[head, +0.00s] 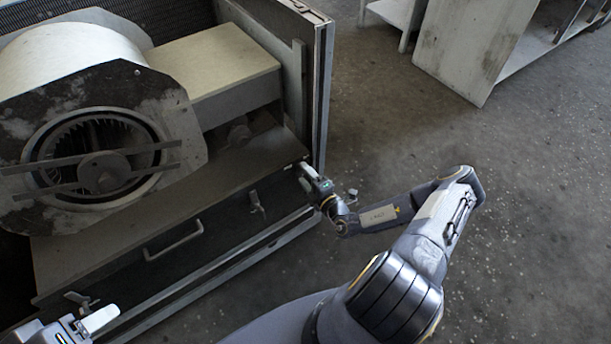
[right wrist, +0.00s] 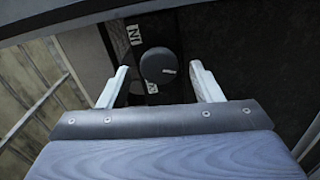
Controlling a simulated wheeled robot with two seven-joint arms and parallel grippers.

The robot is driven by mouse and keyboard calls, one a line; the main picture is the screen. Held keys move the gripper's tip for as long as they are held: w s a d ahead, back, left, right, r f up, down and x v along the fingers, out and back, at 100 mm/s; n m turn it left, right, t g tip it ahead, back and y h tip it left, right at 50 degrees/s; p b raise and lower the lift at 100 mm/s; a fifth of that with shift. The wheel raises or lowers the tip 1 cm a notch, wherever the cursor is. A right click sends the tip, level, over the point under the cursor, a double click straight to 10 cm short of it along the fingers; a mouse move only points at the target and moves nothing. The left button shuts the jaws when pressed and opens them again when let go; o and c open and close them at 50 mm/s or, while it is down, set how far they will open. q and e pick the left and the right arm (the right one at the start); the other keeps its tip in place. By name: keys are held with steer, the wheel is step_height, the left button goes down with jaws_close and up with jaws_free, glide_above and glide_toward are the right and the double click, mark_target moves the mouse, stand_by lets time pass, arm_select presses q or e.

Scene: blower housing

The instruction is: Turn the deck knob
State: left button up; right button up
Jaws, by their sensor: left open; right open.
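The deck knob (right wrist: 158,64) is a dark round knob with a pale mark on its face. In the right wrist view it sits on a dark surface beside white labels, one of which reads like "IN". My right gripper (right wrist: 159,72) is open, with one pale finger on each side of the knob; I cannot tell whether they touch it. In the head view, my right gripper (head: 304,176) is at the right end of the deck's front, and I cannot make out the knob there. My left gripper (head: 88,308) is open and empty at the lower left, partly cut off.
The blower housing (head: 190,112) with its round fan stands on the deck (head: 70,255), which has a pale handle (head: 174,243) and a small latch (head: 256,200) at its front. A cabinet side panel (head: 322,95) rises beside my right gripper.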

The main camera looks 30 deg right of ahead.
steer(key=s, duration=0.7)
steer(key=shift+s+d+p, duration=0.2)
steer(key=shift+d+p, duration=0.1)
steer(key=shift+p, duration=0.05)
